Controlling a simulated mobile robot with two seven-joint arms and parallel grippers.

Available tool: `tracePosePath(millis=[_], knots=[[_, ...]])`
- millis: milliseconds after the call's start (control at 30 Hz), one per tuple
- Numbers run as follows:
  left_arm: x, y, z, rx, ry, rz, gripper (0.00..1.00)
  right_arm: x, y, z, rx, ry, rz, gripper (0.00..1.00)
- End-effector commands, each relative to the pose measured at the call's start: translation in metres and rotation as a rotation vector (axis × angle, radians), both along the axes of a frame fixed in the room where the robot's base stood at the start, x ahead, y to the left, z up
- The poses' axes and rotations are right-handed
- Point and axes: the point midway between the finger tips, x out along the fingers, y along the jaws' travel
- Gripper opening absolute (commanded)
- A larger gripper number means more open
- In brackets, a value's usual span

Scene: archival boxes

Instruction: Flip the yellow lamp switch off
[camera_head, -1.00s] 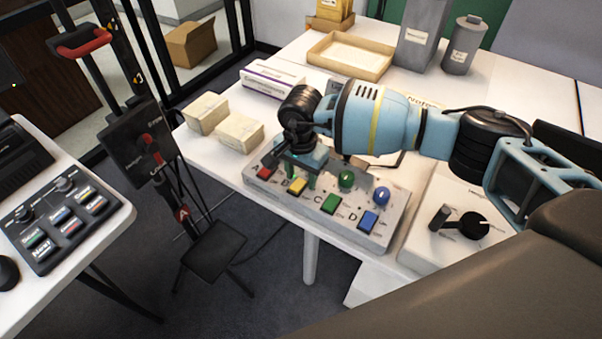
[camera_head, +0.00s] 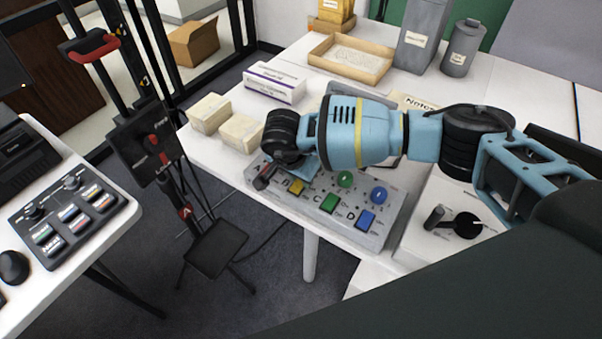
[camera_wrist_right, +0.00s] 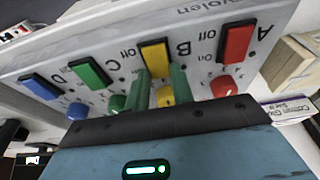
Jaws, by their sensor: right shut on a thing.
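A pale control panel (camera_head: 262,190) lies on the white table. It has rectangular red, yellow, green and blue pieces with a round piece of matching colour beside each. The yellow rectangular switch (camera_head: 297,186) shows in front of my right gripper (camera_head: 306,168), and also in the right wrist view (camera_wrist_right: 155,54), with "Off" printed beside it. In that view my right gripper (camera_wrist_right: 162,82) has its two green fingers either side of the round yellow piece (camera_wrist_right: 166,97), shut on it. The fingertips reach the near end of the yellow rectangle. My left gripper is not in view.
The red (camera_wrist_right: 236,41) and green (camera_wrist_right: 90,72) rectangles stand close on either side. A dial box (camera_head: 440,247) stands right of the panel. Cream boxes (camera_head: 240,132) and a white and purple box (camera_head: 274,84) lie behind it. Another control box (camera_head: 60,225) is at the left.

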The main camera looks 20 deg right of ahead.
Motion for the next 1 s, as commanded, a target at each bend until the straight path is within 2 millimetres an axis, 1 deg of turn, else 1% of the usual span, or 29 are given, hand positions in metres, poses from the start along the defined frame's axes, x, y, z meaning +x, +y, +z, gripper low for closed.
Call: tracePosePath(millis=[133,267,300,433,767,867,1000], knots=[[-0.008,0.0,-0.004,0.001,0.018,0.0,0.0,0.001,0.0,0.0,-0.005,-0.007,0.0,0.01],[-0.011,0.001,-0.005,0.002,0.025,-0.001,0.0,0.001,0.0,0.0,-0.005,-0.005,-0.001,0.01],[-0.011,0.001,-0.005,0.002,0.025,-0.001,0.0,0.001,0.0,0.0,-0.005,-0.005,-0.001,0.28],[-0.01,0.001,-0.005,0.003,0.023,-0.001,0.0,0.001,0.0,0.0,-0.004,-0.005,-0.001,0.45],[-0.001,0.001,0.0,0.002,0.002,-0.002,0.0,0.0,0.001,0.002,-0.002,-0.004,0.001,0.45],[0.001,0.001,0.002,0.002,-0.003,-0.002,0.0,-0.001,0.003,0.011,-0.001,-0.006,0.0,0.45],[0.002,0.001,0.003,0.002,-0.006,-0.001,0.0,-0.004,0.007,0.033,-0.001,-0.008,0.002,0.45]])
